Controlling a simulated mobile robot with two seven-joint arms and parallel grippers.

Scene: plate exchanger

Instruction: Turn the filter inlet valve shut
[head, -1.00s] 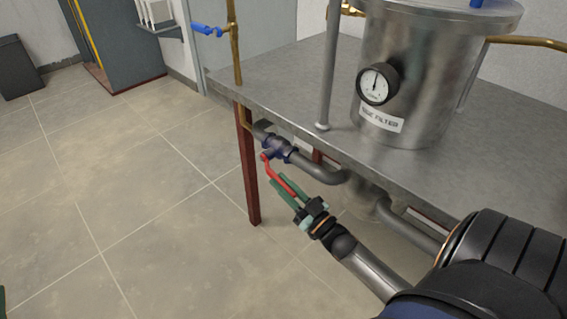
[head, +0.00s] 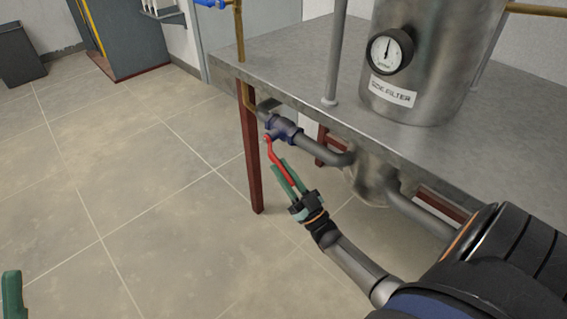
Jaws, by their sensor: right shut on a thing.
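The filter inlet valve has a blue body (head: 284,129) on the grey pipe under the front edge of the steel table. Its red lever (head: 271,150) slants down and slightly right from the body, across the pipe's line. My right gripper (head: 286,177) has its green fingers shut around the lower part of the red lever, partly hiding it. The steel filter vessel (head: 435,55), labelled as a filter and bearing a round gauge, stands on the table. One green finger of my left gripper (head: 12,293) shows at the bottom left edge; its opening cannot be seen.
The steel table (head: 290,65) has a red leg (head: 250,150) close left of the valve. A second blue-handled valve (head: 208,3) is on the brass pipe above. A dark bin (head: 18,55) stands far left. The tiled floor at left is clear.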

